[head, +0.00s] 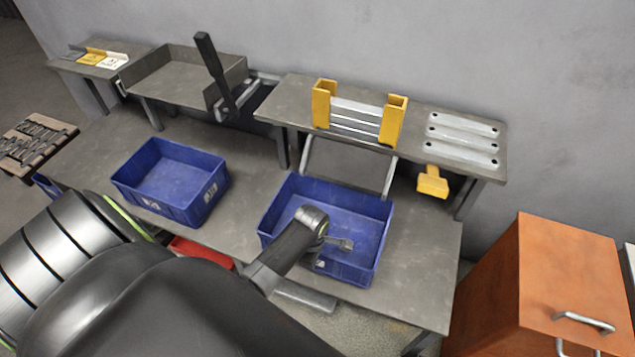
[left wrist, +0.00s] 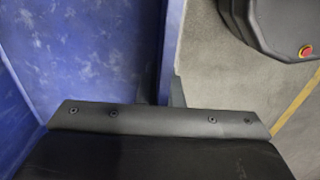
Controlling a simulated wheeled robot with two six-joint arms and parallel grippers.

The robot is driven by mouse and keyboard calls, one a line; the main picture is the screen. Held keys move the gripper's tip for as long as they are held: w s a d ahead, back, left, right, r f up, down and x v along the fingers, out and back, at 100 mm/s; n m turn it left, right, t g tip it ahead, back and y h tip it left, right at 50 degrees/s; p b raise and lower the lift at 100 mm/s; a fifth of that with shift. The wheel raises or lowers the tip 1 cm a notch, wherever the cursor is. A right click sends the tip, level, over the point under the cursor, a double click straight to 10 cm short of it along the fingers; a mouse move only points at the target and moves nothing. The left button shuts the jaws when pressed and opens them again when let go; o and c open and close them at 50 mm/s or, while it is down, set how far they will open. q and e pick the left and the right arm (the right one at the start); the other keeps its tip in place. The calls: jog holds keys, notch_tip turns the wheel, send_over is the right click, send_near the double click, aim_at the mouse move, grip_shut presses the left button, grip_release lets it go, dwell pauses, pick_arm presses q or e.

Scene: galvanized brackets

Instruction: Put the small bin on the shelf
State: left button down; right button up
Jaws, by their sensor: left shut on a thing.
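Two open blue bins are on the grey table. The right blue bin (head: 375,212) stands below the raised shelf (head: 416,144), and the left blue bin (head: 160,168) stands apart from it. My left gripper (head: 322,261) is at the right bin's near wall, shut on it. In the left wrist view, the blue wall (left wrist: 171,45) runs up to my left gripper (left wrist: 162,98), with the bin's inside to the left and floor to the right. A red thing (head: 203,249) is mostly hidden behind my arm. My right gripper is not in view.
The shelf carries a yellow-ended rack (head: 358,118) and several galvanized brackets (head: 462,140); a yellow piece (head: 432,183) hangs below its edge. A grey bench tool with a black lever (head: 213,70) stands left. An orange cabinet (head: 545,280) is at right. Bare table lies between the bins.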

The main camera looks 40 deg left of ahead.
aim_at(318, 271)
pick_arm(q)
jog(key=f, duration=0.1)
jog(key=d+f, duration=0.1)
jog(key=f, duration=0.1)
jog(key=shift+w+d+b, duration=0.2)
jog(key=shift+d+b, duration=0.05)
jog(key=shift+b, duration=0.1)
jog(key=shift+f, duration=0.3)
jog(key=c, duration=1.6)
grip_release()
notch_tip(318, 271, up, 12)
jog(key=p, duration=0.2)
jog(key=shift+p, duration=0.35)
